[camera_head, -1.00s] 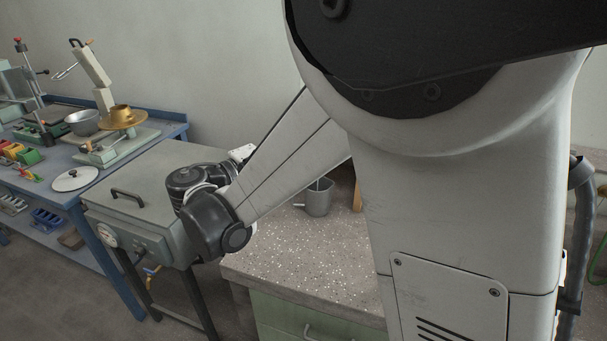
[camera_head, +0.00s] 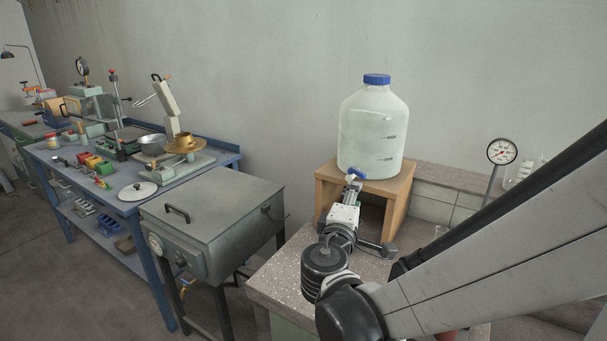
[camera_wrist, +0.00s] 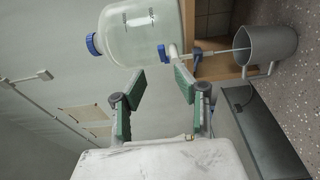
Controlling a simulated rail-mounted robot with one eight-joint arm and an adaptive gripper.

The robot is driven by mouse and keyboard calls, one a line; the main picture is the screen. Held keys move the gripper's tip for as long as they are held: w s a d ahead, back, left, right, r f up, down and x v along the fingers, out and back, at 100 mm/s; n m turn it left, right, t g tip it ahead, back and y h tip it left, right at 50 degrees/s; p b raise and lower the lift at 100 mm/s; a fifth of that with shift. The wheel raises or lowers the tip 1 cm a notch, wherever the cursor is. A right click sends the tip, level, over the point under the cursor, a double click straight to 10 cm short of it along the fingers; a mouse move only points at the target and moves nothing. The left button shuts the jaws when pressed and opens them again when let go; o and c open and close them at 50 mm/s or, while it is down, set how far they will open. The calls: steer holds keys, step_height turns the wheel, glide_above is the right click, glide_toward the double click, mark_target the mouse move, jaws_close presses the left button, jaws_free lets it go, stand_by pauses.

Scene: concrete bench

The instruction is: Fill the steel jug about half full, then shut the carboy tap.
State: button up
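The clear carboy (camera_head: 372,135) with a blue cap stands on a wooden stand (camera_head: 397,200), holding pale liquid. Its tap has a blue handle (camera_head: 357,174); in the sideways wrist view the handle (camera_wrist: 162,54) lies just beyond my fingertips. A thin pale stream (camera_wrist: 222,51) runs from the spout to the steel jug (camera_wrist: 272,45). The jug's level cannot be seen, and in the head view the jug is hidden behind my arm. My gripper (camera_wrist: 161,80) is open and empty, its green-padded fingers spread, close to the tap and apart from it.
A grey lidded metal box (camera_head: 215,215) stands left of the bench (camera_head: 270,285). A round gauge (camera_head: 501,152) and glassware (camera_head: 522,172) stand at the right. A blue table (camera_head: 120,205) with tools is farther left.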

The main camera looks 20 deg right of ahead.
mark_target(361, 176)
steer(key=shift+n+t+y, duration=0.4)
steer(key=shift+y, duration=0.1)
steer(key=x, duration=1.2)
steer(key=shift+w+d+f+b, duration=0.1)
steer(key=shift+w+d+b, duration=0.05)
steer(key=shift+d+b, duration=0.25)
steer(key=shift+c, duration=0.4)
jaws_close()
